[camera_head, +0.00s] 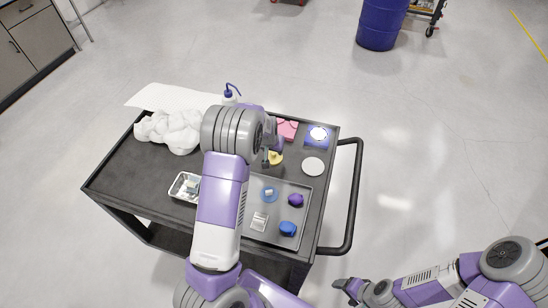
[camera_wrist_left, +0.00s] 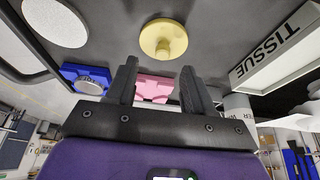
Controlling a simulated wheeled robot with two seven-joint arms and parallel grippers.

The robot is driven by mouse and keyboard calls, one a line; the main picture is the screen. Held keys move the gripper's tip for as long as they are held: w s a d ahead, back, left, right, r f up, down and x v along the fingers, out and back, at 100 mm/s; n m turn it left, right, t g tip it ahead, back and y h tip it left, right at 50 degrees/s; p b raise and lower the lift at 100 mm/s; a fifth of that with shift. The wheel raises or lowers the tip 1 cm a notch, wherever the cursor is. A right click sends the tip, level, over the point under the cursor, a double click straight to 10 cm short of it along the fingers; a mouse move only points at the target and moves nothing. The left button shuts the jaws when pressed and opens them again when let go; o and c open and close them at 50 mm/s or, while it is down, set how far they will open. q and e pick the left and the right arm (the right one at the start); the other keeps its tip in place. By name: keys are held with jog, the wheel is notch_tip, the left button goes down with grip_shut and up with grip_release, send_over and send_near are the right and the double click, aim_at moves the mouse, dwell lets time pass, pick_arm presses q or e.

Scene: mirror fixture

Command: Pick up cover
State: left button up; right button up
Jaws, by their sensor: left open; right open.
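None of the loose parts is marked as the cover; a yellow round piece with a raised knob (camera_head: 277,158) is a likely one and lies on the dark cart. It also shows in the left wrist view (camera_wrist_left: 163,38), beyond the fingertips. My left gripper (camera_wrist_left: 160,63) is open and empty; its fingers point toward the yellow piece, apart from it. In the head view my left gripper (camera_head: 268,157) is beside the yellow piece and partly hides it. My right gripper (camera_head: 345,287) is low at the right, off the cart, empty.
A grey tray (camera_head: 278,239) holds a blue disc (camera_head: 268,193), a purple piece (camera_head: 296,201), a blue piece (camera_head: 288,228) and a silver piece (camera_head: 260,221). Nearby are a white disc (camera_head: 313,166), a blue-white fixture (camera_head: 318,135) and a pink piece (camera_head: 289,128). White cloth (camera_head: 170,130) lies left.

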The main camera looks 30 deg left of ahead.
aim_at(273, 153)
pick_arm(q)
jog(key=x, duration=0.5)
jog(key=shift+w+a+f, duration=0.15)
jog(key=shift+a+f, duration=0.1)
jog(key=shift+f, duration=0.1)
grip_shut()
